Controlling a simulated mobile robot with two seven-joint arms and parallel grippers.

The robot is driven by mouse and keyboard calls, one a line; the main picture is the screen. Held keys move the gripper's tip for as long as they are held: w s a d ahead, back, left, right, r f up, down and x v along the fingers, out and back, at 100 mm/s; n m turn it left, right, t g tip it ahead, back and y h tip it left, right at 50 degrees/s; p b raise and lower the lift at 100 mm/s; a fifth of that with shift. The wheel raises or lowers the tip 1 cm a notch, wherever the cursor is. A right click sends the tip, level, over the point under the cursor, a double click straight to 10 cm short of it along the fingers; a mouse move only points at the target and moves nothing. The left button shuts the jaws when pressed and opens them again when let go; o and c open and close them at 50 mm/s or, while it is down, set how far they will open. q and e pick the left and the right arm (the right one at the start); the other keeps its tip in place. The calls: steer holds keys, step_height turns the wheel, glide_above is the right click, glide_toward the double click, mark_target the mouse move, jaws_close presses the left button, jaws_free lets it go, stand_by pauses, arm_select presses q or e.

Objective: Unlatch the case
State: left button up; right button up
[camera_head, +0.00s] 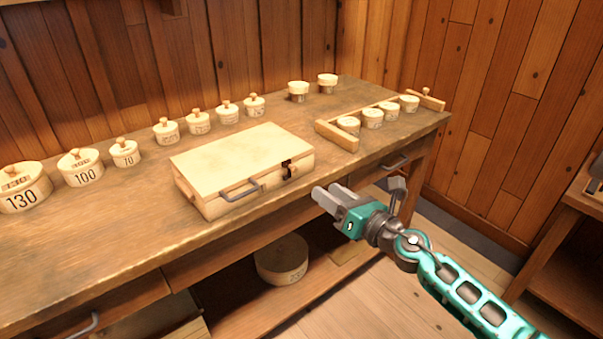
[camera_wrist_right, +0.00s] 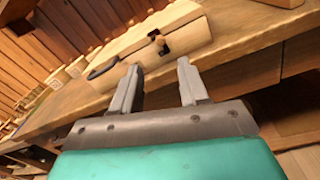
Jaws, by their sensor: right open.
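The case (camera_head: 240,160) is a pale, closed, flat box on the workbench, with a grey handle (camera_head: 240,190) on its front face. A dark latch (camera_head: 290,170) with a small wooden knob is right of the handle, near the front right corner. In the right wrist view the case (camera_wrist_right: 135,45) lies beyond the fingers, with the latch (camera_wrist_right: 160,43) above the gap between them. My right gripper (camera_head: 328,198) is open and empty, in front of the bench edge and apart from the latch; its fingers also show in the wrist view (camera_wrist_right: 158,88). My left gripper is not in view.
Lidded round boxes, including one marked 130 (camera_head: 22,188), line the back left of the workbench (camera_head: 90,245). A wooden rack (camera_head: 337,136) with several small tins stands right of the case. A round box (camera_head: 282,262) sits on the shelf below.

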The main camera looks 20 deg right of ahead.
mark_target(296, 170)
steer(key=x, duration=1)
steer(key=shift+b, duration=0.4)
steer(key=shift+d, duration=0.1)
steer(key=shift+s, duration=0.1)
jaws_close()
